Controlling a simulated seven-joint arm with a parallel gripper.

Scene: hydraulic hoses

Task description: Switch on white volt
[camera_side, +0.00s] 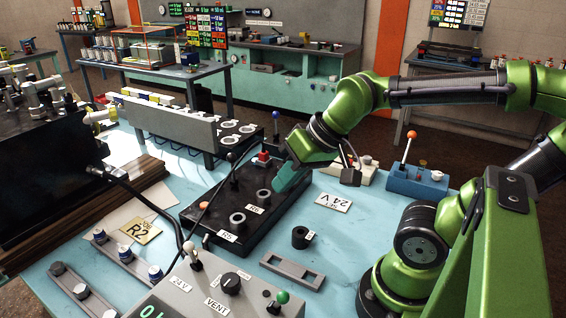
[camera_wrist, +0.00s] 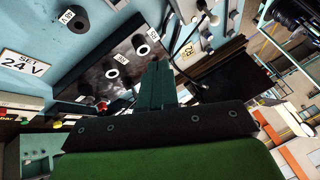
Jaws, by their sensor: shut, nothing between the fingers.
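A grey control box (camera_side: 205,290) stands at the front of the side view. A lever with a white knob (camera_side: 189,247) stands upright on it, near the "24 V" label (camera_side: 181,283). A black knob (camera_side: 231,283) and a green-knobbed lever (camera_side: 282,297) sit to its right by the "VENT" label. A "SET 24 V" card (camera_side: 333,202) lies on the table. My gripper (camera_side: 283,187) is shut and empty, above the black panel (camera_side: 285,211) and behind the grey box, apart from the white lever. In the wrist view its fingers (camera_wrist: 157,72) are together.
The black panel carries ring ports (camera_side: 238,222), a red part (camera_side: 262,159) and a blue-knobbed lever (camera_side: 275,116). A black ring (camera_side: 300,237) and grey tray (camera_side: 292,271) lie on the blue table. A dark cable runs near the grey box. A blue box with an orange lever (camera_side: 415,178) stands right.

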